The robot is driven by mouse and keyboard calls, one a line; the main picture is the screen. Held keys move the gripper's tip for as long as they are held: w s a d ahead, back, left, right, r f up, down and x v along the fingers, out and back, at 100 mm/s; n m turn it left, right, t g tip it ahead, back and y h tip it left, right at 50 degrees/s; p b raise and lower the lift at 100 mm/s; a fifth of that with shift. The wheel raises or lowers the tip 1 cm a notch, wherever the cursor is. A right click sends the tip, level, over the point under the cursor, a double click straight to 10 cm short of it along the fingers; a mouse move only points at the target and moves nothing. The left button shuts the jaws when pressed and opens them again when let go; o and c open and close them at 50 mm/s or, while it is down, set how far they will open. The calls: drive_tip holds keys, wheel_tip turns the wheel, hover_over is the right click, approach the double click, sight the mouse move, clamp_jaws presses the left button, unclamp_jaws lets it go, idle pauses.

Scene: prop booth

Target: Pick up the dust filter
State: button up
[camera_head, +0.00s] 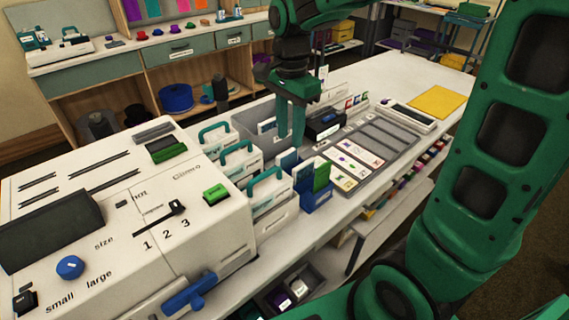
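My gripper (291,138) is green and points down over the grey bin (246,122) in the middle of the counter. Its fingers reach down among blue and white card-like pieces. I cannot tell whether they are apart or closed on something. No object is clearly recognisable as the dust filter, and the gripper hides part of the bin. A blue holder (316,200) with green and blue upright pieces stands just in front of the gripper. White caddies with teal handles (268,182) stand to its left.
A large white machine (180,240) with knobs and slots fills the left. Right of the gripper are a black box (324,123), a grey slotted tray (384,138) and a yellow sheet (436,102). The counter's far right end has free room.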

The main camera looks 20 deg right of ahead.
sight(287, 151)
drive_tip(key=shift+w+a+f, duration=0.1)
drive_tip(key=shift+a+f, duration=0.05)
drive_tip(key=shift+f, duration=1.5)
drive_tip(key=shift+a+f, duration=0.1)
drive_tip(key=shift+f, duration=1.55)
drive_tip(key=shift+c, duration=0.3)
drive_tip(key=c, duration=0.7)
